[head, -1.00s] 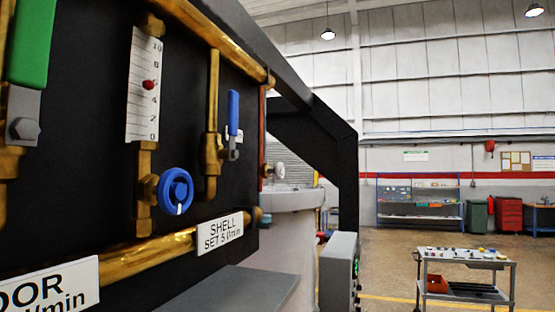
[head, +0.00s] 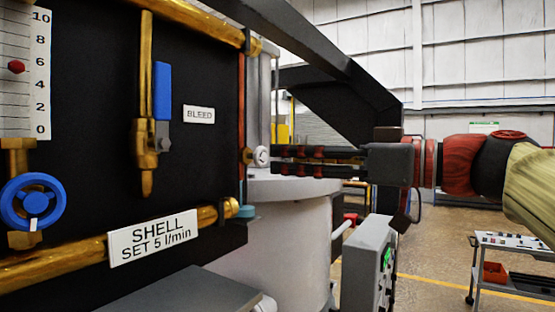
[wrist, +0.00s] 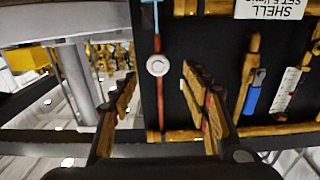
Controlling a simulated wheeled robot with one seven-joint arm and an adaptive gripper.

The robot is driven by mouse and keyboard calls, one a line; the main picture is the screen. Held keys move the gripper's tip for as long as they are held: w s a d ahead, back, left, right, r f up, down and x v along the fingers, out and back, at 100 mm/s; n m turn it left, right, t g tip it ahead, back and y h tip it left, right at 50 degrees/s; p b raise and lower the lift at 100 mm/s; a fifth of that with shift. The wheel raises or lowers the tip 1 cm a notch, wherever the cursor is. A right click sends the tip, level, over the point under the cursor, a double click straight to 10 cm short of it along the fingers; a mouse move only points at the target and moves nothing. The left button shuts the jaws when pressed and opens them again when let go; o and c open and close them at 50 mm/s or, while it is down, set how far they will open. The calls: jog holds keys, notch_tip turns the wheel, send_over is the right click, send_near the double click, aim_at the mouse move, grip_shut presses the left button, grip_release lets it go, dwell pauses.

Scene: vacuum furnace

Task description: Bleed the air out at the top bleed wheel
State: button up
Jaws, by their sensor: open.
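A small white round wheel (head: 262,156) sits on a thin vertical reddish pipe (head: 241,110) at the panel's right edge. In the wrist view the white wheel (wrist: 158,65) lies between my two fingers, beyond their tips. My gripper (head: 274,160) reaches in from the right, open and empty, with its tips close to the wheel; I cannot tell whether they touch. A white BLEED label (head: 199,114) is on the black panel, between a blue lever valve (head: 162,95) and that pipe.
A blue handwheel (head: 34,202) and flow scale (head: 40,75) are at the left. A SHELL label (head: 153,240) hangs on the lower brass pipe. A pale cylindrical vessel (head: 280,235) and a grey box (head: 368,265) stand below my arm. A trolley (head: 515,262) is at right.

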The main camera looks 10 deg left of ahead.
aim_at(264, 157)
jog(key=p+x, duration=0.1)
jog(key=x, duration=0.6)
jog(key=shift+w+a, duration=0.25)
jog(key=shift+w, duration=0.05)
jog(key=shift+c, duration=0.9)
jog(key=c, duration=1)
